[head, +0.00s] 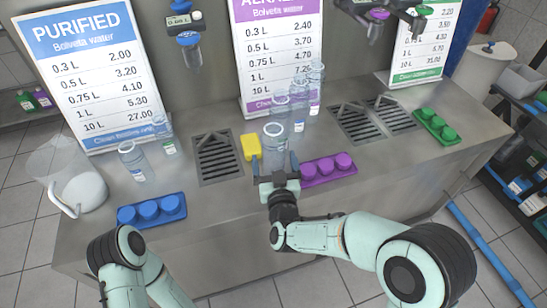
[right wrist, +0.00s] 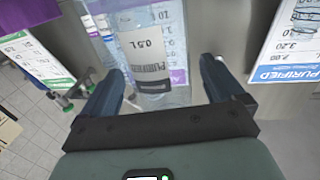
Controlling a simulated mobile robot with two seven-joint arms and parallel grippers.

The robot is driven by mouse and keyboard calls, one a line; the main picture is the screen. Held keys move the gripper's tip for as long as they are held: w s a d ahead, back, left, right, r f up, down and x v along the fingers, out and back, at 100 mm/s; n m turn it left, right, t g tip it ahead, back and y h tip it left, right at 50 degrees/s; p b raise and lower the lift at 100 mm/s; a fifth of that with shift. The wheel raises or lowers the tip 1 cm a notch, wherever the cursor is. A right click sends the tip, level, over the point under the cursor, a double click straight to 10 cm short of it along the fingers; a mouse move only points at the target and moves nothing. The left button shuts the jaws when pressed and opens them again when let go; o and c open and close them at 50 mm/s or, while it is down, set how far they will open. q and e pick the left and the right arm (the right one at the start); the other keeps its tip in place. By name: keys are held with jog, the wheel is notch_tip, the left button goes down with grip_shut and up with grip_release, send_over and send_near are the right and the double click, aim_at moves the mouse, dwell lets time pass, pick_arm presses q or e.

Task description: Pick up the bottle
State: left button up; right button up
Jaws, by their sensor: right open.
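A clear bottle (head: 275,143) stands upright near the counter's middle, right in front of my right gripper (head: 275,167). In the right wrist view the bottle (right wrist: 148,48) carries a white label reading 0.5L and PURIFIED. My right gripper is open, its fingers (right wrist: 160,90) on either side of the bottle's lower part in that view. Whether either finger touches the bottle I cannot tell. More clear bottles stand behind it (head: 299,105) and at the left (head: 132,162). Part of my left arm shows at the lower left, but its gripper is out of view.
A yellow sponge (head: 250,147) lies just left of the bottle. A purple cap tray (head: 328,170) is close on the right, a blue one (head: 152,210) at the left, a green one (head: 436,125) farther right. A clear pitcher (head: 70,180) stands at the left edge. Price signs (head: 85,75) stand behind.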

jog(key=shift+w+a, duration=0.15)
jog(key=shift+w, duration=0.5)
jog(key=c, duration=1)
jog(key=shift+r, duration=0.15)
